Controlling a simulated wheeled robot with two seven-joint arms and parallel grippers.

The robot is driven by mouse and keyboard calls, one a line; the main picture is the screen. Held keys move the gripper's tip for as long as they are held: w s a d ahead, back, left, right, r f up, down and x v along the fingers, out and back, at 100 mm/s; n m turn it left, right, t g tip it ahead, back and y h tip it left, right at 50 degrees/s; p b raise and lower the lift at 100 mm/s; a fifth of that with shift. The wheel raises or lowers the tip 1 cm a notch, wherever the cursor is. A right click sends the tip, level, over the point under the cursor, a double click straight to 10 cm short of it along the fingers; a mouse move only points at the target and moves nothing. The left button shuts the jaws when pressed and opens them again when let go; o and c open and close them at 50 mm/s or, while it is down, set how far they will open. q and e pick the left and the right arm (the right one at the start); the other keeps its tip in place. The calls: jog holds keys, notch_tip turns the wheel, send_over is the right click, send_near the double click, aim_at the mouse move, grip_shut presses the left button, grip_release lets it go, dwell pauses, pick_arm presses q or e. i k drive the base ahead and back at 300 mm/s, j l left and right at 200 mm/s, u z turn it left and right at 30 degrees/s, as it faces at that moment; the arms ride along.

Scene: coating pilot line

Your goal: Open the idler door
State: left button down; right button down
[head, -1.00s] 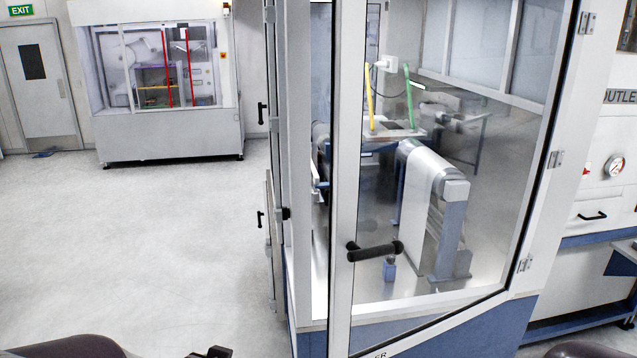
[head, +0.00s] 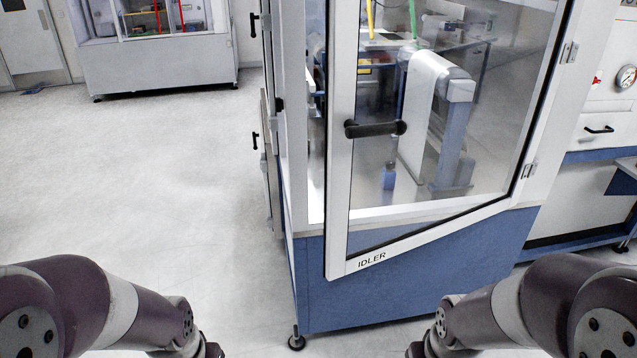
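The idler door (head: 338,200) is a glazed door in a pale frame, with the label IDLER (head: 371,260) on its bottom rail. It stands in front of the machine cabinet, hinged on its right side, and looks slightly ajar, with its left edge out from the cabinet. Its black bar handle (head: 376,129) sits near the left edge at mid height. Both my arms come in low at the left and right corners. My grippers lie outside the picture, and neither arm touches the door or handle.
The blue cabinet base (head: 420,275) stands on a caster (head: 297,341). Another panel with black handles (head: 254,141) is on the cabinet's left side. Rollers (head: 428,85) show through the glass. Open floor (head: 160,180) lies to the left. A white machine (head: 600,130) stands at the right.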

aim_at(342, 17)
jog(key=i+j+z, duration=0.45)
jog(key=i, duration=0.3)
jog(key=i+j+z, duration=0.45)
jog(key=i, duration=0.25)
jog(key=j, duration=0.05)
